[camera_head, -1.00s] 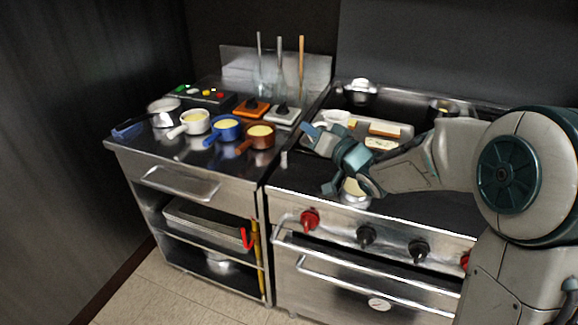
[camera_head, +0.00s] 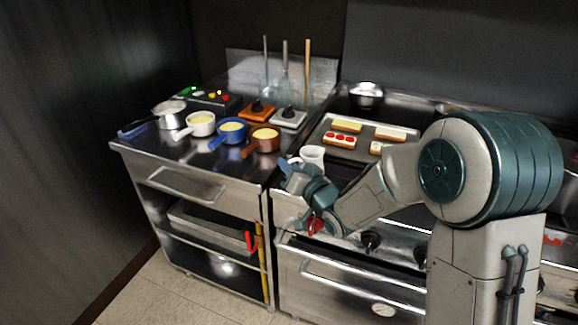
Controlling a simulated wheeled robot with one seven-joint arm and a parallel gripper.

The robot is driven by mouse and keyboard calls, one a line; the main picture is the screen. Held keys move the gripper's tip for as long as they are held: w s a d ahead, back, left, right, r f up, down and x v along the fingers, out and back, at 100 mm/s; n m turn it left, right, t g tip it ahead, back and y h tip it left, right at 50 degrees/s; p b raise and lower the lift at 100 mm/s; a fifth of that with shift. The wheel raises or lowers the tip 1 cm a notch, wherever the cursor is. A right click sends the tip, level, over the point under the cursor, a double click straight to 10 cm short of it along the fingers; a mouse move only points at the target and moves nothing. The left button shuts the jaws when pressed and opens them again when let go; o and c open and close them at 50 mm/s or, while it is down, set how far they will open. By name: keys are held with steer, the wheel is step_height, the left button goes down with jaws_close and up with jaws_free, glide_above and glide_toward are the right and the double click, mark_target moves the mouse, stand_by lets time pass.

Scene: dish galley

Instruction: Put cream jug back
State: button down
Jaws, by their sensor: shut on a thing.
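A small white jug (camera_head: 313,155), which I take for the cream jug, shows just behind my gripper (camera_head: 292,176). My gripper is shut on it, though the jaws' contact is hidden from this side. The jug looks about upright and is in front of the left end of the tray, above the stove's front left. My gripper and wrist hide its lower part, so I cannot see its base.
A tray (camera_head: 330,153) with several cakes or slices lies on the stove. A steel bowl (camera_head: 366,93) sits behind the tray.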

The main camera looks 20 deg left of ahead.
steer(key=shift+f, duration=0.1)
steer(key=c, duration=1.5)
jaws_free()
steer(key=b+v, duration=0.1)
steer(key=v, duration=1.1)
steer(key=d+f+m+g+h, duration=0.25)
steer(key=d+h, duration=0.95)
steer(key=d, duration=0.7)
steer(key=s+d+m+g+h, duration=0.1)
steer(key=s+d+g, duration=0.2)
steer(key=s, duration=0.5)
steer(key=s+d+g+h, duration=0.1)
steer(key=s+d+g, duration=0.2)
steer(key=s, duration=0.6)
steer(key=shift+s+d+r+m, duration=0.2)
steer(key=shift+d+m, duration=0.1)
steer(key=shift+m, duration=0.05)
